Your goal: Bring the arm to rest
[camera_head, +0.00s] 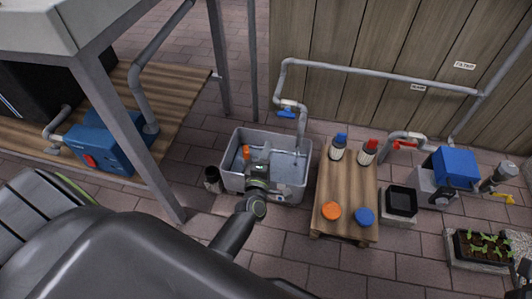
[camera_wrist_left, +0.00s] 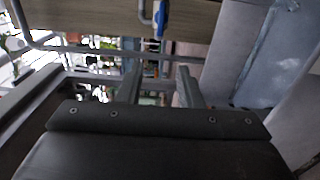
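My left arm comes in from the lower left in the camera_head view. Its gripper (camera_head: 257,174) is over the grey basin (camera_head: 293,182), and I cannot tell whether it touches it. In the left wrist view the two fingers (camera_wrist_left: 159,84) stand apart with nothing between them, so the gripper is open and empty. A dark piece shows at the lower right edge of the camera_head view; it may be part of my right gripper, but its fingers cannot be made out.
A wooden table (camera_head: 345,188) right of the basin bears a blue-capped bottle (camera_head: 339,148), a red-capped bottle (camera_head: 368,153), an orange lid (camera_head: 331,211) and a blue lid (camera_head: 364,217). A blue-handled tap (camera_head: 287,113) is above the basin. A dark pot (camera_head: 212,179) stands left of it.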

